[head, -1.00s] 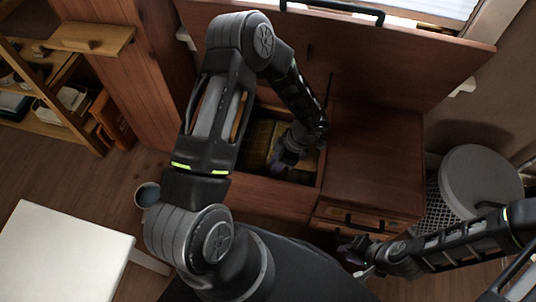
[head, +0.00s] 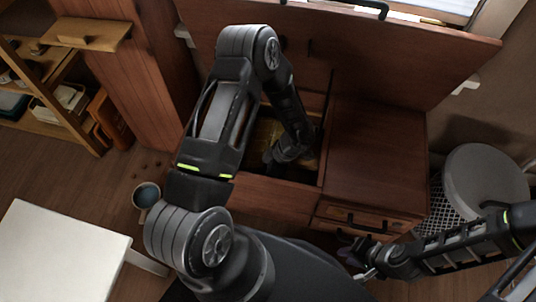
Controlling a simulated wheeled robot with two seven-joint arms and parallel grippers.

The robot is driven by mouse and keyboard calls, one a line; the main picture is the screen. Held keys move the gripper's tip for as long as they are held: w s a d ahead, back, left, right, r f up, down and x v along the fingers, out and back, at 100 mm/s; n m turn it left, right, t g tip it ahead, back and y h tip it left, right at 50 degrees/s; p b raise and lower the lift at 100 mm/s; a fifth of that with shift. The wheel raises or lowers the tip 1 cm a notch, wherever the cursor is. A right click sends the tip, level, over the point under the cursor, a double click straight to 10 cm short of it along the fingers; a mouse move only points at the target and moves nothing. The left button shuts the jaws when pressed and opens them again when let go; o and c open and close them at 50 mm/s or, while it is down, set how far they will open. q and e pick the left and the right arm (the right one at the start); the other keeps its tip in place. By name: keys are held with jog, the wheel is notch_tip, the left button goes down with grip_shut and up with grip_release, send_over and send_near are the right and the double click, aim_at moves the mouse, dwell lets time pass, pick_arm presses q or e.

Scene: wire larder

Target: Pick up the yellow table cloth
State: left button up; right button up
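A yellowish thing (head: 264,132), possibly the yellow table cloth, lies inside the open compartment of a wooden chest (head: 280,200). My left arm covers much of it, so its shape is unclear. My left gripper (head: 270,161) reaches down into the compartment beside it. Its fingertips are dark and mostly hidden, so I cannot tell whether they touch or hold anything. My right gripper (head: 358,263) is in front of the chest's drawers at the lower right. Its fingers look apart, with nothing seen between them.
The chest's raised lid (head: 400,60) stands behind the compartment. The closed wooden top (head: 375,150) to the right is clear. A grey round-lidded bin (head: 484,180) stands at the right. A white table (head: 60,255) is at the lower left, with a blue-grey cup (head: 147,195) near it.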

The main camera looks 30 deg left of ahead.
dwell(0.6)
pick_arm(q)
grip_shut()
dwell(0.4)
